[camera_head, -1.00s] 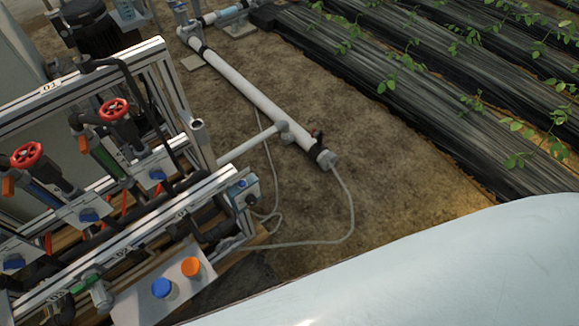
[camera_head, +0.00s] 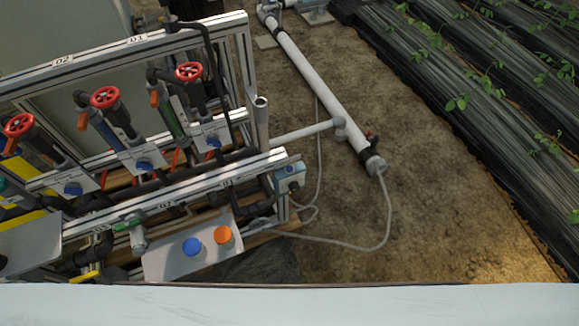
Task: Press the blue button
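The blue button (camera_head: 192,246) is a round cap on a pale grey panel (camera_head: 165,264) at the front of the skid, in the lower middle-left of the head view. An orange button (camera_head: 223,235) sits just to its right on the same panel. Neither of my grippers shows in the head view, so their state and their distance from the button are hidden.
The skid frame (camera_head: 150,198) carries several red-wheeled valves (camera_head: 189,71) and small blue knobs. A white pipe (camera_head: 320,85) and a thin hose (camera_head: 388,225) lie on open soil to the right. A pale surface (camera_head: 290,305) spans the bottom edge.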

